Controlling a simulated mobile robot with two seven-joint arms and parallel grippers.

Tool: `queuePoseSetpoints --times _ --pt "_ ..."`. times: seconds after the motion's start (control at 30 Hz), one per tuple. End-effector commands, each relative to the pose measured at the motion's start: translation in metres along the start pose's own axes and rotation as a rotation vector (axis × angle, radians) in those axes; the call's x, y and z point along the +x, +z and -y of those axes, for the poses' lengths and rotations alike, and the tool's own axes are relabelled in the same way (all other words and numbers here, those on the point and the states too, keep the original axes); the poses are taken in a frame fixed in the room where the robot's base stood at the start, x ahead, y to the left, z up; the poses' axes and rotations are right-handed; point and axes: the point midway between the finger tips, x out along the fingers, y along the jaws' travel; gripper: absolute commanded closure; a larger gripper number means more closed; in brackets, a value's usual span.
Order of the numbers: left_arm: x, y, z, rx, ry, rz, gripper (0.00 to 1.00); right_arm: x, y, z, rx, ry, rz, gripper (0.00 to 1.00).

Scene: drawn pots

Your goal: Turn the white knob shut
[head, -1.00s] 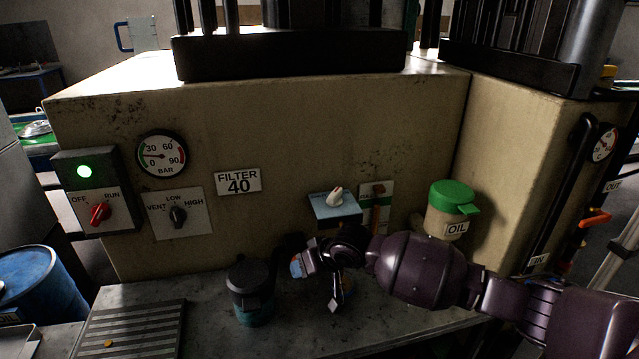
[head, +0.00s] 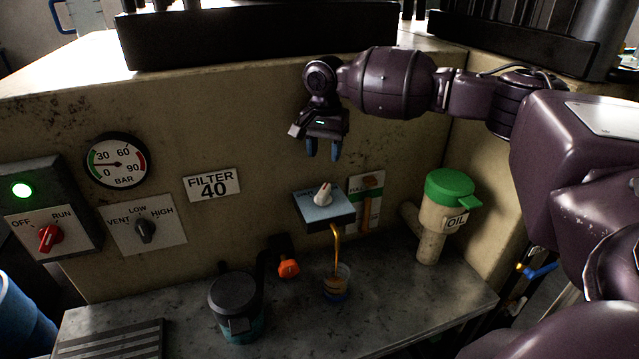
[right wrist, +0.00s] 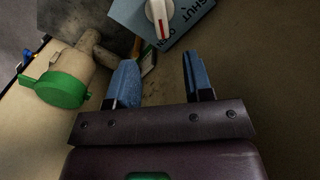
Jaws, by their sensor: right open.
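The white knob (head: 322,194) sits on a blue-topped box (head: 320,211) on the beige machine wall. In the right wrist view the knob (right wrist: 158,14) shows a red mark towards the OPEN lettering, with SHUT printed to its right. Amber liquid runs from the spout (head: 336,240) under the box into a small cup (head: 337,283) on the bench. My right gripper (head: 324,150) hangs above the knob, fingers pointing down, apart from it. Its blue fingers (right wrist: 158,68) are spread with nothing between them. My left gripper is not in view.
A green-lidded oil container (head: 440,215) stands right of the box. A dark lidded pot (head: 236,300) and an orange knob (head: 288,268) are at lower left. The red (head: 50,237) and black (head: 146,230) selectors are on the left wall.

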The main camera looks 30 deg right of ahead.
Motion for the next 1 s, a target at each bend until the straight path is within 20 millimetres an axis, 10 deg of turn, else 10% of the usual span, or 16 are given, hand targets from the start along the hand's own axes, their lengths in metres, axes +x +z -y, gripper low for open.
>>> queuePoseSetpoints --times 0.6,1.0 --pt "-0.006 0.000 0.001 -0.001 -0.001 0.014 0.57 0.091 0.000 0.001 -0.003 -0.001 0.000 0.53" --pt "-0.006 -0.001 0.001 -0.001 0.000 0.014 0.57 0.105 0.000 0.001 -0.003 -0.002 -0.002 0.53"
